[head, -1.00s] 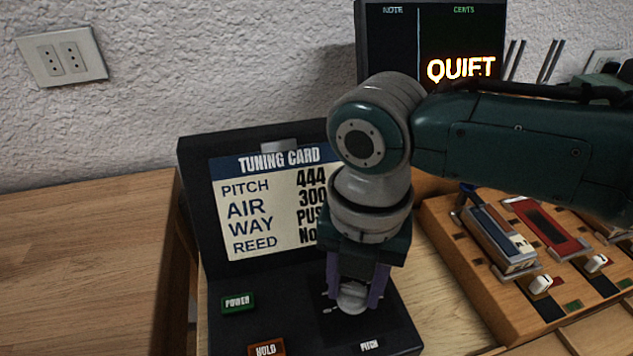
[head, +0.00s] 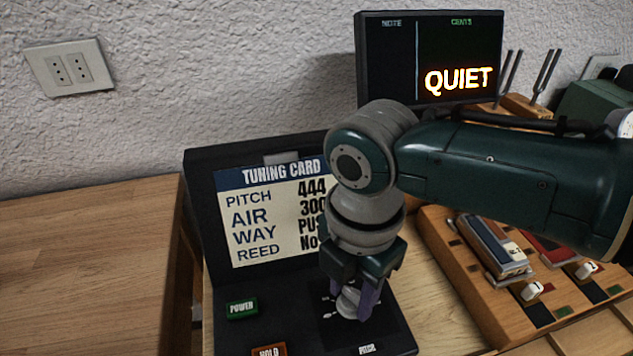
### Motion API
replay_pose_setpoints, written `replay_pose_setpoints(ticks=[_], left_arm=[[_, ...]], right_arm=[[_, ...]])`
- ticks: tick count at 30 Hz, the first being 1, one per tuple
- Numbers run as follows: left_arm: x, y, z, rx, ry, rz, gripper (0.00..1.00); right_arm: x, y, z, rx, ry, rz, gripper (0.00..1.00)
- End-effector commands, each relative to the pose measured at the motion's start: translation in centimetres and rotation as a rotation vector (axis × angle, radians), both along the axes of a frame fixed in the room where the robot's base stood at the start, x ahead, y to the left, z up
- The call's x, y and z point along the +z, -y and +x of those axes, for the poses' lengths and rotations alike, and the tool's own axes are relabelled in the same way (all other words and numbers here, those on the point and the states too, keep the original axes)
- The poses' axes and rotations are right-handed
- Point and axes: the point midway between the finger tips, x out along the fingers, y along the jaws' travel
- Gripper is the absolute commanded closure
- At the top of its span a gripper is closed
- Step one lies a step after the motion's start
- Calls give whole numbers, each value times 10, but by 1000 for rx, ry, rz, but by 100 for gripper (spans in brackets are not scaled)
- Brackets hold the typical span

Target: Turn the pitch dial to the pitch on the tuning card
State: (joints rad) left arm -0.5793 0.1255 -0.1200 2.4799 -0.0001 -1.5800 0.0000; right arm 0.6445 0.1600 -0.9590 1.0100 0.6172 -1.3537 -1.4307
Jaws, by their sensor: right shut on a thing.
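The tuning card (head: 262,215) stands upright at the back of a black console. It reads PITCH 444, AIR 300, WAY PUS and REED No, with the right ends of the lower lines hidden by my right arm. The pitch dial (head: 348,302) is a pale round knob on the console panel, above the PITCH label (head: 367,349). My right gripper (head: 354,303) points down, with its purple fingers shut on the dial. The dial's pointer and scale are mostly covered. My left gripper is not in view.
A green POWER button (head: 241,308) and an orange HOLD button (head: 268,351) sit left of the dial. A display (head: 430,55) behind reads QUIET, its NOTE and CENTS areas otherwise blank. A wooden rack (head: 470,290) with reed blocks stands at right. The left tabletop (head: 80,270) is clear.

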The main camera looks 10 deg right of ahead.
Motion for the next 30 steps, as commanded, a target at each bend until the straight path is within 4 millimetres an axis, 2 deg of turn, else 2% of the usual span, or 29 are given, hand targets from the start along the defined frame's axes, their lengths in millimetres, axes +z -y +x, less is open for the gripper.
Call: replay_pose_setpoints(ticks=[30], left_arm=[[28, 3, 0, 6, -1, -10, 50]], right_arm=[[1, 0, 3, -965, -3, -1, 100]])
